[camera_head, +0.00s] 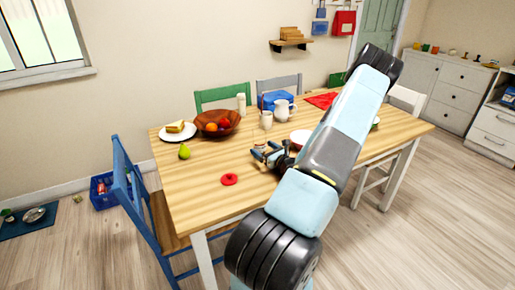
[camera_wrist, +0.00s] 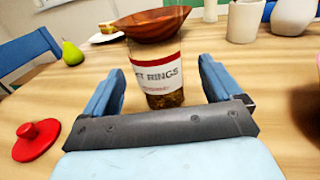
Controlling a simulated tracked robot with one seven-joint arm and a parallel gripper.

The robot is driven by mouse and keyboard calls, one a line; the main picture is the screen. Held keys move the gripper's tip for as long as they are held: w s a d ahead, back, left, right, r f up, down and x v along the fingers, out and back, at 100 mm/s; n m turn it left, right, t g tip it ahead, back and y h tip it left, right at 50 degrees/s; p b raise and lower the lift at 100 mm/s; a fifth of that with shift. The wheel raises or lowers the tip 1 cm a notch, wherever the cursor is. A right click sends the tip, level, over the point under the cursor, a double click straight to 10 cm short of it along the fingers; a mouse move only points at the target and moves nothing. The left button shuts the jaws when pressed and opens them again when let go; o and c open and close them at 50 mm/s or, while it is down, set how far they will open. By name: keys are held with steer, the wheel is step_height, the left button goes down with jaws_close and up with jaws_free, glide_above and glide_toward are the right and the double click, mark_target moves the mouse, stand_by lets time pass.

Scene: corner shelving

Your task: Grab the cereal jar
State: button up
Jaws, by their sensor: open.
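The cereal jar (camera_wrist: 158,76) stands upright on the table in the wrist view. It is clear, with a white and red label reading "...T RINGS" and brown pieces at the bottom. My gripper (camera_wrist: 158,68) is open, with one blue finger on each side of the jar. I see gaps between the fingers and the jar. In the head view my gripper (camera_head: 270,153) is low over the table's middle; the jar cannot be made out there. A round red lid with a knob (camera_wrist: 38,138) lies left of the gripper, also in the head view (camera_head: 229,179).
A wooden fruit bowl (camera_head: 217,122) is behind the jar. A pear (camera_head: 184,152), a plate with food (camera_head: 177,131), a white pitcher (camera_head: 284,107) and a cup (camera_head: 266,120) stand around. The front left of the wooden table (camera_head: 195,205) is clear.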

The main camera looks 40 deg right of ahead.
mark_target(256, 144)
steer(key=w, duration=0.5)
steer(key=shift+w+d, duration=0.1)
steer(key=shift+d, duration=0.05)
steer(key=c, duration=1.3)
steer(key=shift+r, duration=0.1)
steer(key=shift+c, duration=0.2)
